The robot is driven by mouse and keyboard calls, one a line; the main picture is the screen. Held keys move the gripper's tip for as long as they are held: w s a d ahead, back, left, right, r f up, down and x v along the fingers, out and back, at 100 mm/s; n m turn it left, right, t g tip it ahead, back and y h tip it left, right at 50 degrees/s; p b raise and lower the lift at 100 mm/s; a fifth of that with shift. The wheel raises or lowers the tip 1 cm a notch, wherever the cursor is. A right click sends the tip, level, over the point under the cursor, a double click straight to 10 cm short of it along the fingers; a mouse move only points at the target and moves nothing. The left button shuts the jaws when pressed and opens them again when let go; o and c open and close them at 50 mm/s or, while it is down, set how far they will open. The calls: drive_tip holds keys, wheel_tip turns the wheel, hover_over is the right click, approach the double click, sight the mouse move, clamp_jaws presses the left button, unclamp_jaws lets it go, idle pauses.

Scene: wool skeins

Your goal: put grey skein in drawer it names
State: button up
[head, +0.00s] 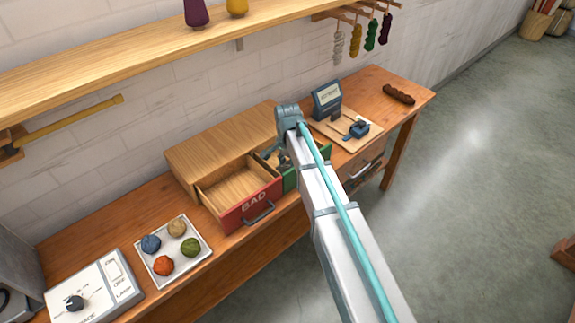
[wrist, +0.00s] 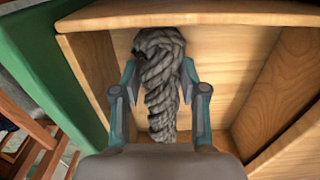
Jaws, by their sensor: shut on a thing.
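The grey skein (wrist: 160,85), a twisted rope-like bundle, is between the two fingers of my gripper (wrist: 160,88) in the wrist view. My gripper is shut on it, over or inside an open wooden drawer with a green front (wrist: 40,70). I cannot tell whether the skein touches the drawer floor. In the head view the green-fronted drawer (head: 290,180) is partly hidden by my arm, and its label does not show. Beside it, to the left, a red drawer (head: 250,204) marked BAD stands open and looks empty.
Left of the drawers, a white tray (head: 205,252) holds several wool balls, near a white control box (head: 95,290). Right of my arm are a board (head: 345,142) with a blue device, a display (head: 327,98) and a brown skein (head: 398,93). A shelf (head: 150,42) runs above.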

drive_tip(key=shift+f, duration=0.15)
drive_tip(key=o, duration=1)
drive_tip(key=shift+c, duration=0.2)
wheel_tip(320, 180, up, 12)
drive_tip(key=b, duration=0.3)
drive_tip(key=shift+r, duration=0.2)
